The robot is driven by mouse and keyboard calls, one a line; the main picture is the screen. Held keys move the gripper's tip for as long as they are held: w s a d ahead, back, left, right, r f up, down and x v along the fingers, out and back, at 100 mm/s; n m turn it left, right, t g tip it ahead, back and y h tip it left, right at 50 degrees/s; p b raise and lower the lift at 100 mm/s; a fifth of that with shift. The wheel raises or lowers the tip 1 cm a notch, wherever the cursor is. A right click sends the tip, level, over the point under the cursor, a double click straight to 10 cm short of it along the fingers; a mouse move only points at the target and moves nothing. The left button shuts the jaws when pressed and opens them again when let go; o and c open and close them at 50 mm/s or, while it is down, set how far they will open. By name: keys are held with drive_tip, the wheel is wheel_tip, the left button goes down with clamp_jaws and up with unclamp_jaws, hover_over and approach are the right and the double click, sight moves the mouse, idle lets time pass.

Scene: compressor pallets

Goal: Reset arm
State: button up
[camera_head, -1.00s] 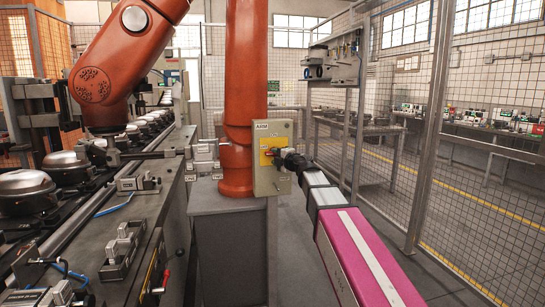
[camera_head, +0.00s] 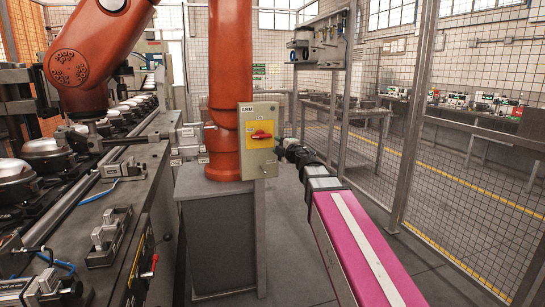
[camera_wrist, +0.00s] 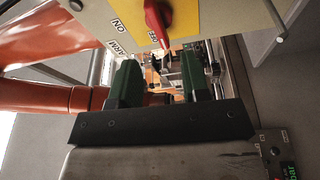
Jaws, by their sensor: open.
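A grey switch box (camera_head: 258,165) with a yellow plate and a red rotary knob (camera_head: 262,134) is fixed by the orange robot column. The knob's handle looks roughly level in the head view. My gripper (camera_head: 283,149), at the end of my magenta arm, is beside the box's right edge and looks clear of the knob. In the wrist view the two dark green fingers (camera_wrist: 161,78) stand apart with nothing between them. The red knob (camera_wrist: 157,22) shows beyond them at the top, with part of the lettering "ARM" and "ON" on the box (camera_wrist: 105,20).
A grey pedestal (camera_head: 222,240) stands under the orange column (camera_head: 230,70). A conveyor line with compressors (camera_head: 45,150) and clamps is at the left. A mesh fence (camera_head: 470,150) with metal posts closes off the right. Bare floor (camera_head: 290,260) lies between pedestal and arm.

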drive_tip(key=s+d+f+m+g+h, duration=0.35)
drive_tip(key=d+f+m+h, duration=0.95)
drive_tip(key=d+f+m, duration=0.6)
drive_tip(key=s+a+f+m+g+y, duration=0.1)
drive_tip(key=s+f+m+g, duration=0.1)
drive_tip(key=s+f+g, duration=0.4)
drive_tip(key=s+a+f+m+g+y, duration=0.1)
drive_tip(key=s+f+g, duration=0.5)
drive_tip(key=s+f, duration=1)
wheel_tip(320, 180, down, 2)
drive_tip(key=shift+a+f+m+y, duration=0.2)
drive_tip(key=shift+a+m+y, duration=0.1)
drive_tip(key=shift+m+y, duration=0.35)
drive_tip(key=shift+g, duration=0.25)
